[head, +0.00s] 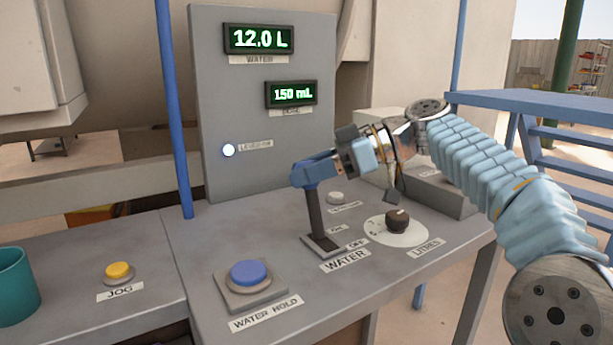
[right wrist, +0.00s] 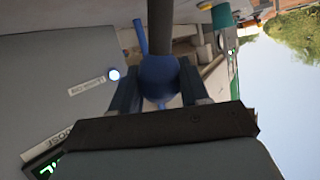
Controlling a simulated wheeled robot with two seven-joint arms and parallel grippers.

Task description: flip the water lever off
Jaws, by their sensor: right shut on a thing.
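The water lever has a dark shaft (head: 315,214) standing nearly upright from a slotted base above the WATER label (head: 345,261). ON and OFF tags sit beside the base. My right gripper (head: 306,173) is shut on the lever's blue knob at its top. In the right wrist view the blue knob (right wrist: 160,80) sits between the two dark fingers. The lever lamp (head: 229,150) on the panel is lit white. The water display (head: 259,38) reads 12.0 L and the dose display (head: 291,93) reads 150 mL. My left gripper is out of view.
A blue WATER HOLD button (head: 249,271) stands in front of the lever. A dark litres dial (head: 397,221) and a small pale button (head: 336,197) are close to my right arm. A yellow JOG button (head: 119,271) and a teal cup (head: 15,286) are at left.

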